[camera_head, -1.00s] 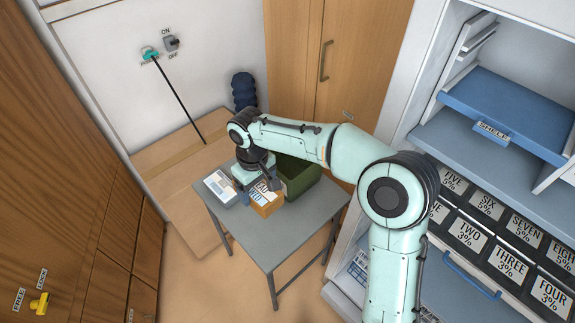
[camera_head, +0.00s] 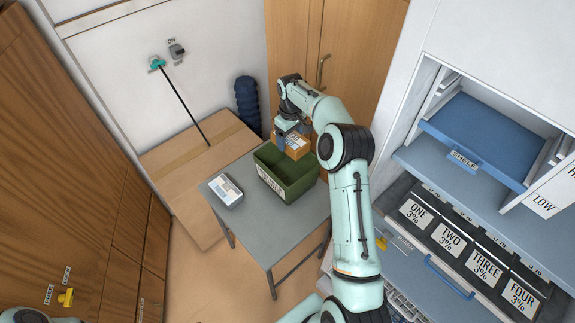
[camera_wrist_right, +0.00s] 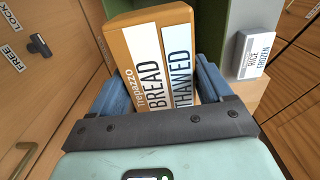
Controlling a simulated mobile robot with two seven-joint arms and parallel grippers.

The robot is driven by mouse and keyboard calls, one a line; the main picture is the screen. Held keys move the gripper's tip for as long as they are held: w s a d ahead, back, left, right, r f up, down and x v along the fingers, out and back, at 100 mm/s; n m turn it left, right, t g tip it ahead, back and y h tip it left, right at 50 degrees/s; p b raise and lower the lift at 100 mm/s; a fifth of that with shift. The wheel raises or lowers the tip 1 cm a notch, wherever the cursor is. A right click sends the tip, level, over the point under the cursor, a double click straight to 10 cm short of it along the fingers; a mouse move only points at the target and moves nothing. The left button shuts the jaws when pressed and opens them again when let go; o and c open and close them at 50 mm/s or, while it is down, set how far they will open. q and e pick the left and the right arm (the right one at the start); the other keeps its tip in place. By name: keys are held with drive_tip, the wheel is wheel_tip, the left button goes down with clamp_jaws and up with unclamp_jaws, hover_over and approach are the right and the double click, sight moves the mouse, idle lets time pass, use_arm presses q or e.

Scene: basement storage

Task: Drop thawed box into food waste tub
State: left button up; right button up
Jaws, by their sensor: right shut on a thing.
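My right gripper (camera_head: 292,130) is shut on an orange box (camera_head: 296,147), held up off the table. In the right wrist view the box (camera_wrist_right: 157,55) carries white labels reading BREAD and THAWED, between the blue fingers of the gripper (camera_wrist_right: 160,92). A green open tub (camera_head: 286,188) with a label on its front side stands on the grey table. In the head view the box overlaps the tub's far right rim; its exact height and whether it is over the opening are hard to tell. My left gripper is not in view.
A grey-white box (camera_head: 226,190) lies on the grey table (camera_head: 252,232), left of the tub; its label reads RICE FROZEN in the wrist view (camera_wrist_right: 256,52). Wooden cupboard doors (camera_head: 293,55) stand behind, and shelving with a blue shelf (camera_head: 478,140) at right.

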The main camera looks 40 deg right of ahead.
drive_tip(key=shift+s+d+f, duration=0.1)
drive_tip(key=shift+s+f, duration=0.15)
drive_tip(key=shift+f, duration=0.6)
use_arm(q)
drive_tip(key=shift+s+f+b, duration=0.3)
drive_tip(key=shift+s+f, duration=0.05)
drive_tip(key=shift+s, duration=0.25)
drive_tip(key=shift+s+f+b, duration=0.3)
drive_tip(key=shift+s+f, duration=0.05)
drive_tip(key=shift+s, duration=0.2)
use_arm(e)
wheel_tip(320, 180, down, 4)
drive_tip(key=shift+f, duration=0.15)
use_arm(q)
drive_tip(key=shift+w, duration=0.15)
use_arm(e)
drive_tip(key=o, duration=1.2)
drive_tip(key=shift+w, duration=0.1)
drive_tip(key=shift+c, duration=0.2)
